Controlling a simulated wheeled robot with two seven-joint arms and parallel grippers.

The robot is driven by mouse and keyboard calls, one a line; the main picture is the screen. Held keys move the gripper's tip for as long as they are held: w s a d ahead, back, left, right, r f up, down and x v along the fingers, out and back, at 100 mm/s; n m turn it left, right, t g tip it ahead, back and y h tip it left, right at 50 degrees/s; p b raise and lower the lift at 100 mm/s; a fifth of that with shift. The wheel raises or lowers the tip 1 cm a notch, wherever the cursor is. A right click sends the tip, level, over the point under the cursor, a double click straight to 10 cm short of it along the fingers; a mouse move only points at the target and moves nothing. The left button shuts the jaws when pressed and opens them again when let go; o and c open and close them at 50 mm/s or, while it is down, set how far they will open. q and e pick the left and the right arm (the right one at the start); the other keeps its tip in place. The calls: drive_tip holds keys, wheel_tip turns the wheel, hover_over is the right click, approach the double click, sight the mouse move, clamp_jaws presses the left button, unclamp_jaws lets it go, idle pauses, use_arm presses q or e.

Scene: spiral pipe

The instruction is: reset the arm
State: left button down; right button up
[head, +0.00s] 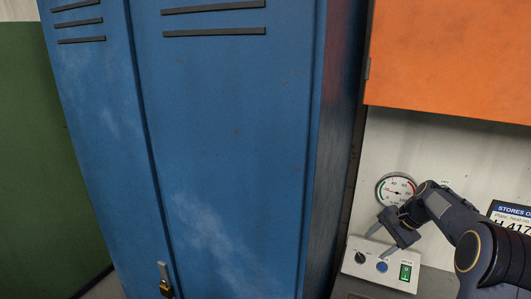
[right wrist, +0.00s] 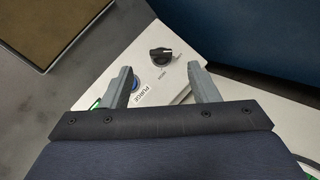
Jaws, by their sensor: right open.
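My right arm comes in from the right in the head view. My right gripper (head: 381,239) is above a white control box with a black knob, a blue button and a green switch. In the right wrist view the two grey fingers of the right gripper (right wrist: 160,71) stand apart with nothing held between them. The black knob (right wrist: 160,54) shows beyond the fingertips. The blue button (right wrist: 135,84), beside the word PURGE, is partly hidden by the left finger. My left gripper is not in view.
The white control box (head: 352,269) carries a green switch (head: 405,272). A round gauge (head: 397,190) is on the wall behind the arm. A tall blue locker (head: 235,150) with a brass padlock (head: 166,289) stands left of it. An orange cabinet (head: 450,60) hangs above.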

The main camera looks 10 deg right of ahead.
drive_tip(key=s+a+r+n, duration=0.2)
drive_tip(key=s+a+r, duration=0.2)
drive_tip(key=s, duration=0.2)
drive_tip(key=s+a+r+n+t, duration=0.1)
drive_tip(key=s+a+r+n, duration=0.15)
drive_tip(key=s, duration=0.35)
drive_tip(key=s+a+r+n, duration=0.1)
drive_tip(key=s+a+r, duration=0.3)
drive_tip(key=s, duration=0.2)
drive_tip(key=s+a+f+n, duration=0.3)
drive_tip(key=s+a, duration=0.1)
drive_tip(key=s, duration=0.4)
drive_tip(key=s+a+f+n+t, duration=0.1)
drive_tip(key=s+a+f+n, duration=0.1)
drive_tip(key=s+a, duration=0.3)
drive_tip(key=s+n, duration=0.1)
drive_tip(key=s, duration=0.3)
drive_tip(key=shift+f+h, duration=0.3)
drive_tip(key=shift+f, duration=0.1)
